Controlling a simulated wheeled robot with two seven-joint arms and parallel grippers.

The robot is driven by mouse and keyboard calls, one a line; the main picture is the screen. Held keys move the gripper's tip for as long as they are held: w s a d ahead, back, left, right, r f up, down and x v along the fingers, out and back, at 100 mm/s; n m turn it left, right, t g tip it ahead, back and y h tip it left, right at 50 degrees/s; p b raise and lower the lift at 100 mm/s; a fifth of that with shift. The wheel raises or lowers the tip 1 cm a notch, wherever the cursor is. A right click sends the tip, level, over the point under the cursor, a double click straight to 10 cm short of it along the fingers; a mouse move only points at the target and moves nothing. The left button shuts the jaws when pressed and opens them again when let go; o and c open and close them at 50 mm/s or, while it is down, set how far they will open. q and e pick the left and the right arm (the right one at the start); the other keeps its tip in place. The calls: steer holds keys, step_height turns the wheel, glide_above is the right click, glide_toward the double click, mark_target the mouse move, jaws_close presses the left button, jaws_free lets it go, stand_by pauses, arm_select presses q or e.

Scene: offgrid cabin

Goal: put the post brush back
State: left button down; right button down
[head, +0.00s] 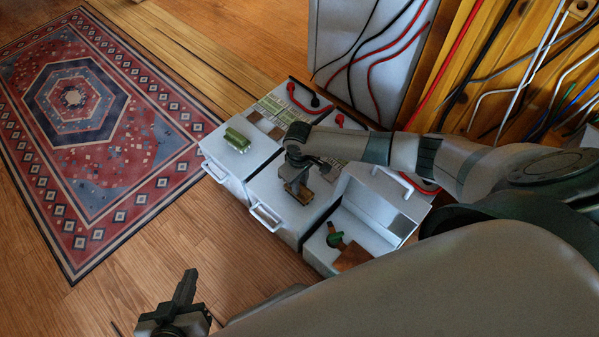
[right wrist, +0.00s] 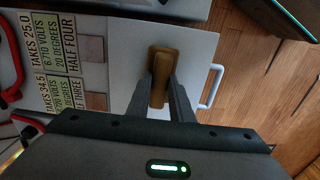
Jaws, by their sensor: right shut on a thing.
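My right gripper (head: 298,190) is shut on a brown, wood-coloured block-like piece (right wrist: 162,76), perhaps the post brush. It holds the piece over the middle white box (head: 270,188). In the right wrist view the piece sits between both fingertips, above a white panel; I cannot tell whether it touches the box. My left gripper (head: 186,290) is low in the head view, over the floor and away from the boxes; its jaw gap cannot be made out.
An open white compartment (head: 378,207) at the right holds a green-and-brown item (head: 336,240). A green block (head: 237,140) lies on the left white box (head: 222,158). Front handles (head: 265,217) stick out. Cables and a grey cabinet (head: 340,55) stand behind. A rug (head: 75,97) lies left.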

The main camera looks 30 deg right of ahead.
arm_select(q)
steer(key=shift+d, duration=0.15)
arm_select(e)
steer(key=shift+f, duration=0.2)
stand_by(0.5)
arm_select(q)
steer(key=shift+a, duration=0.25)
arm_select(e)
steer(key=c, duration=1.5)
jaws_free()
arm_select(q)
steer(key=shift+s+f, duration=0.1)
arm_select(e)
steer(key=shift+r, duration=0.15)
steer(key=shift+r, duration=0.25)
step_height(320, 180, up, 3)
steer(key=shift+f+p, duration=0.1)
steer(key=shift+p, duration=0.5)
arm_select(q)
steer(key=s+a+f+g+y+p, duration=0.2)
steer(key=s+a+f+g+p, duration=0.1)
steer(key=s+a+g, duration=0.1)
steer(key=shift+a, duration=0.45)
arm_select(e)
step_height(320, 180, up, 14)
steer(key=shift+f, duration=0.1)
arm_select(q)
steer(key=shift+s, duration=0.15)
